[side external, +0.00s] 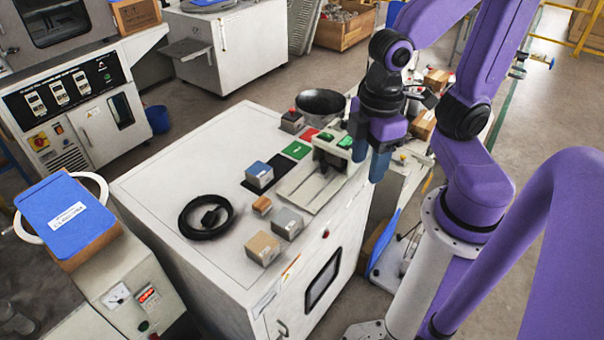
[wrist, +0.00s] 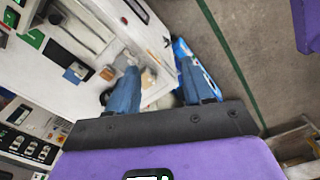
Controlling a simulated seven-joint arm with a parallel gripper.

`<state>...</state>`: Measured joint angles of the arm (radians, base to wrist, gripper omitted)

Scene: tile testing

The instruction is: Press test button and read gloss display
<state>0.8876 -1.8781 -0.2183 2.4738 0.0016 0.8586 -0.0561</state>
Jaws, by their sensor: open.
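A small grey and white device with a green-lit top (side external: 345,142), perhaps the gloss meter, stands at the right end of the white cabinet top. Its reading is too small to make out. A red button-like spot (side external: 326,234) is on the cabinet's front edge. I cannot tell which is the test button. My gripper (side external: 369,160) is just right of the device, its blue fingers pointing down. In the wrist view my gripper (wrist: 157,64) is open with nothing between its fingers.
On the white cabinet (side external: 165,180) are a coiled black cable (side external: 183,222), several small tile blocks including a blue-topped one (side external: 259,175), and a black bowl (side external: 320,101). The cabinet's left part is clear. Floor shows beyond its right edge in the wrist view.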

